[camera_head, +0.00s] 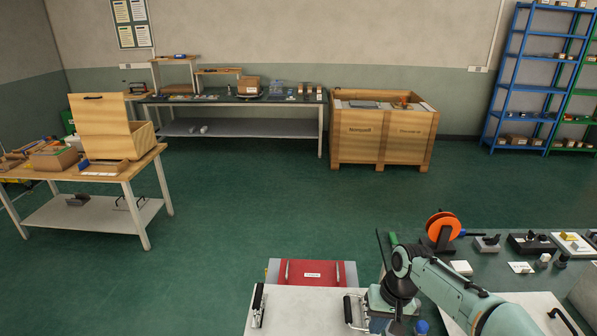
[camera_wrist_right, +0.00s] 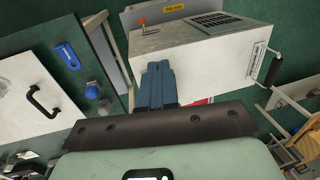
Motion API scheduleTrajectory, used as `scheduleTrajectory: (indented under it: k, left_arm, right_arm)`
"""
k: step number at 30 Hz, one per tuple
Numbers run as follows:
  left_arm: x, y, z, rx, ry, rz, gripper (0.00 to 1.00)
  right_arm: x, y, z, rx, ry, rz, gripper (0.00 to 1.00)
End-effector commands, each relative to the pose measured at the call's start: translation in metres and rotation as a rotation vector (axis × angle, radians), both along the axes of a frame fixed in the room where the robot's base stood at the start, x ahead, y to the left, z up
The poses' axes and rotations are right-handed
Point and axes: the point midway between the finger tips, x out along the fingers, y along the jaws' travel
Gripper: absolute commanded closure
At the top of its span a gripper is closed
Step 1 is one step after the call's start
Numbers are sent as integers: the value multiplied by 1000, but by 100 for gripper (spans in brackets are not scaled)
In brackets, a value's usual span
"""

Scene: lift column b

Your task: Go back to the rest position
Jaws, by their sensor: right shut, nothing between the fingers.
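My right arm reaches in from the lower right of the head view, and its wrist bends down beside a white-topped unit (camera_head: 300,310). My right gripper (camera_wrist_right: 158,72) is shut and empty in the wrist view, its blue-grey fingers together in front of a white box (camera_wrist_right: 195,50). In the head view the fingertips are hard to make out at the bottom edge. My left gripper and left arm are not in view.
A bench (camera_head: 490,262) at right holds an orange reel (camera_head: 442,228) and several small parts. A red panel (camera_head: 314,273) lies behind the white top. A black handle (camera_wrist_right: 272,67) sticks out from the white box. The green floor (camera_head: 240,205) beyond is clear, before a wooden crate (camera_head: 382,150).

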Motion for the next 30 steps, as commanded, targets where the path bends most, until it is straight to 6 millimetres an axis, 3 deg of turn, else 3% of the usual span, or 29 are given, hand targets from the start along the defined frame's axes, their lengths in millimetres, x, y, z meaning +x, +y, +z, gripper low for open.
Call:
scheduleTrajectory:
  k: [1,5,8,11,15,18,22,25,30]
  left_arm:
    - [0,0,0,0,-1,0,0]
    - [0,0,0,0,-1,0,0]
    - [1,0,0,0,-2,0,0]
    - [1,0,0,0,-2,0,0]
    - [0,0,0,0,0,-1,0]
    - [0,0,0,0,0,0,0]
    - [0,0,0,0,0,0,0]
    - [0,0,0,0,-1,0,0]
    - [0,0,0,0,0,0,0]
  right_arm:
    - [-3,5,-40,12,29,0,100]
    - [-14,14,-116,48,42,-12,100]
    - [-36,22,-178,79,59,-34,100]
    - [-73,31,-242,111,80,-71,100]
    - [-147,43,-316,144,104,-145,100]
    - [-197,50,-344,151,116,-197,100]
    - [-243,55,-359,147,122,-244,100]
    - [-261,57,-362,143,122,-264,100]
    - [-267,57,-363,140,118,-272,100]
